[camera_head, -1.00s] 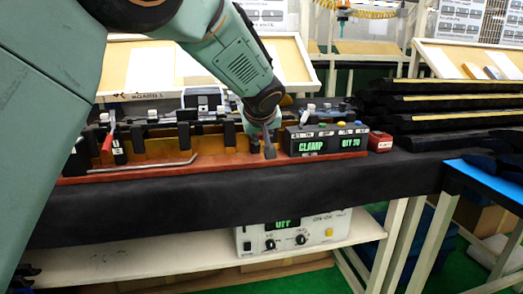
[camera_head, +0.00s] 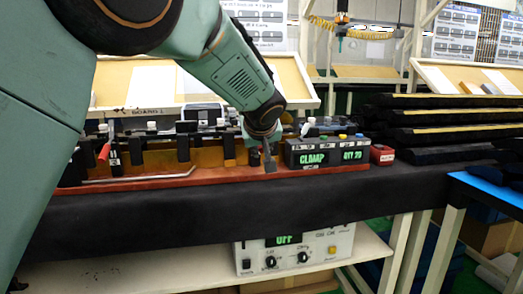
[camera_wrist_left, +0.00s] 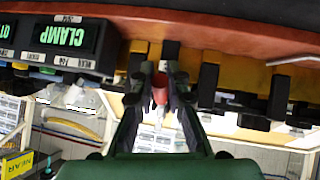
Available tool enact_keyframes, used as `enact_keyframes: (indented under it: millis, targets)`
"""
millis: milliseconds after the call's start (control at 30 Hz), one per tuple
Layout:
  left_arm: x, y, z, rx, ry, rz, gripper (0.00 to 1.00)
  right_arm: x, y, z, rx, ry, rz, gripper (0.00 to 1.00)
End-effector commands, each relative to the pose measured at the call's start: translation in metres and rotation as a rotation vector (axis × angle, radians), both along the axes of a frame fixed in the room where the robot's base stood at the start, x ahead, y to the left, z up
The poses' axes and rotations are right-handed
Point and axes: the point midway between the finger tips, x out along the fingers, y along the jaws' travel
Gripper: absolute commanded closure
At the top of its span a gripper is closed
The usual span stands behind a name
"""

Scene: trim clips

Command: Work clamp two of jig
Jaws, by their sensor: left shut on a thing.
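The jig is a long orange-brown fixture with black clamps on a red base (camera_head: 200,178), lying on the black bench. One clamp with a red handle (camera_head: 104,153) stands at its left end. My left gripper (camera_head: 269,160) is at the jig's right end, just left of the black display box. In the left wrist view, which is upside down, the fingers (camera_wrist_left: 160,84) are shut on a small red handle (camera_wrist_left: 160,95). The clamp under this handle is mostly hidden by the fingers. My right gripper is not in view.
The black display box (camera_head: 327,153) reads CLAMP and QTY 20, beside a small red block (camera_head: 382,154). Black trim parts (camera_head: 440,125) are stacked at right. A grey unit (camera_head: 293,247) reading OFF sits on the shelf below. The bench front (camera_head: 250,215) is clear.

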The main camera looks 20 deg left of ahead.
Motion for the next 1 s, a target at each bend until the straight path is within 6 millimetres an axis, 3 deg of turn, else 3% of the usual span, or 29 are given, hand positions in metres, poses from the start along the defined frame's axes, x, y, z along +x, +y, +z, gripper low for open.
enact_keyframes:
  millis: [33, 67, 333, 733, 1000]
  targets:
    - [0.000, 0.000, -0.001, 0.001, 0.003, 0.000, 1.00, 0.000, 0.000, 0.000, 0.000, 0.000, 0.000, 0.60]
    - [0.000, 0.000, -0.001, 0.000, 0.003, 0.001, 0.85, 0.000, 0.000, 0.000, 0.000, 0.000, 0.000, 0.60]
    - [0.000, 0.000, 0.000, 0.000, 0.001, 0.001, 0.62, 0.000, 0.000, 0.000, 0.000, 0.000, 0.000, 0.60]
    - [-0.005, -0.002, 0.006, 0.000, -0.002, 0.000, 0.62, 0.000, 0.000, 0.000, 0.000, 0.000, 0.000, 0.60]
    - [-0.041, -0.014, 0.037, 0.003, -0.003, 0.000, 0.62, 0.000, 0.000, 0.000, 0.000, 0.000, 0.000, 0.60]
